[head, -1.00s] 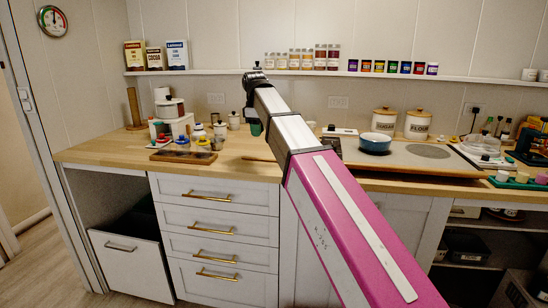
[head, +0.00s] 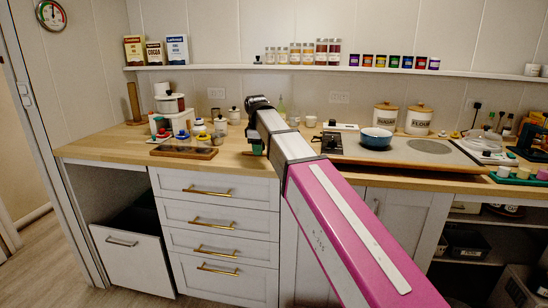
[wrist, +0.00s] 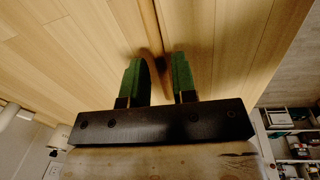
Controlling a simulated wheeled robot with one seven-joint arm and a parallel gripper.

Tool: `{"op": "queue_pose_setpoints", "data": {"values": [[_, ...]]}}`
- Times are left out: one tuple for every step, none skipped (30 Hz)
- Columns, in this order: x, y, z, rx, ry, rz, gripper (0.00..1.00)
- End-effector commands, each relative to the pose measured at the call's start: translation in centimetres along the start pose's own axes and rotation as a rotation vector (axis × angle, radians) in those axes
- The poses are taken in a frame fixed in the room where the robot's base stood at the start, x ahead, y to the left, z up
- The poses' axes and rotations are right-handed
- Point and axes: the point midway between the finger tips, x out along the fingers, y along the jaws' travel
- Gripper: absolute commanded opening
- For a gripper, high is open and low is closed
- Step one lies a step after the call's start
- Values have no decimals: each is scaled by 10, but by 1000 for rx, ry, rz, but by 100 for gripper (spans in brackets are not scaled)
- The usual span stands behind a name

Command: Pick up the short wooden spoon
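In the wrist view, the short wooden spoon (wrist: 152,62) lies on the pale wood counter. My gripper (wrist: 160,72) has two green fingers, set apart, one on each side of part of the spoon. The fingers are close over the counter, and I see no finger pressed against the spoon. In the head view, my gripper (head: 256,143) is low over the front part of the counter, mostly hidden behind my arm. The spoon is barely visible there.
A wooden tray (head: 184,153) with small jars near it stands left of my gripper. A cooktop board (head: 340,158) with a blue pot (head: 376,138) lies to the right. Canisters (head: 418,120) stand behind. The counter's front edge (head: 225,174) is close.

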Motion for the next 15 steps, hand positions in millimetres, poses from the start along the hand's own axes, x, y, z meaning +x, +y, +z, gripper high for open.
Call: {"op": "queue_pose_setpoints", "data": {"values": [[5,0,0,0,-1,-1,26],[7,0,0,0,0,-1,26],[8,0,0,0,0,-1,26],[8,0,0,0,0,0,26],[8,0,0,0,0,0,26],[8,0,0,0,0,0,26],[7,0,0,0,0,0,26],[7,0,0,0,0,0,26],[7,0,0,0,0,0,22],[7,0,0,0,0,0,13],[7,0,0,0,0,0,3],[7,0,0,0,0,0,0],[7,0,0,0,0,0,0],[7,0,0,0,0,0,0],[7,0,0,0,0,0,0]]}}
